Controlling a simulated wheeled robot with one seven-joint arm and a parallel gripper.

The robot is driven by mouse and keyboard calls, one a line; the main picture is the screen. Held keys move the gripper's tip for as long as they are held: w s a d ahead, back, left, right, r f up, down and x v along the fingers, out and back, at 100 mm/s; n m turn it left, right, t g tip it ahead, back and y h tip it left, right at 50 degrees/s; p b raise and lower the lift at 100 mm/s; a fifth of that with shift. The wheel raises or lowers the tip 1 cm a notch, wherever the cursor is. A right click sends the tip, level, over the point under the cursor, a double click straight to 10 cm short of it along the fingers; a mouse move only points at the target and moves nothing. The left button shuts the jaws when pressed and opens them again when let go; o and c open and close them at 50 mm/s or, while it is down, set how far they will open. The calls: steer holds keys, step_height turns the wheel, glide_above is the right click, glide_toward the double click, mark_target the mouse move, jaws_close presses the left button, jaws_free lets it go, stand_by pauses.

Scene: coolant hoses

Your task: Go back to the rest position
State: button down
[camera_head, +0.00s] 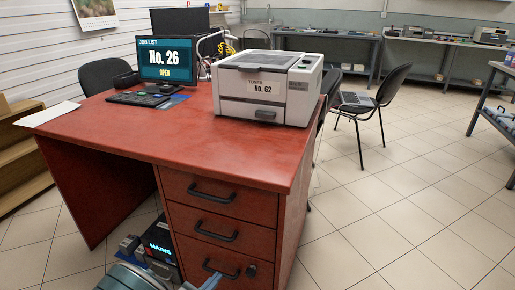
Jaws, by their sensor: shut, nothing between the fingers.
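The task names no object besides my own arm. Parts that look like my arm (125,278) show at the bottom edge, low in front of the desk, in grey and pale blue. They are cut off by the frame. I cannot make out my gripper's fingers. Nothing is seen held.
A red desk (190,133) with drawers stands close ahead. On it are a toner printer (265,90), a monitor (166,60) reading "No. 26 OPEN" and a keyboard (138,99). A black box marked MAINS (160,249) sits low beside the drawers. Tiled floor is clear at right.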

steer(key=s+d+r+m+g+h+p, duration=0.1)
steer(key=d+r+m+g+p, duration=0.65)
steer(key=r, duration=0.65)
steer(key=s+d+r+m+g+p, duration=0.1)
steer(key=d+r+m+g+p, duration=0.55)
steer(key=d+r, duration=0.7)
steer(key=s+d+r+m+y+p, duration=0.2)
steer(key=s+r+m+y+p, duration=0.1)
steer(key=r, duration=0.6)
steer(key=s+d+r+m+t+y+p, duration=0.1)
steer(key=s+d+r+m+y+p, duration=0.2)
steer(key=r, duration=0.7)
steer(key=s+d+r+m+t+y+p, duration=0.1)
steer(key=s+d+r+m+y+p, duration=0.1)
steer(key=s+r+m+p, duration=0.4)
steer(key=shift+s+d+r+m+y+p, duration=0.4)
steer(key=shift+r+m+y+p, duration=0.4)
steer(key=shift+r+m+p, duration=0.75)
steer(key=shift+r, duration=0.15)
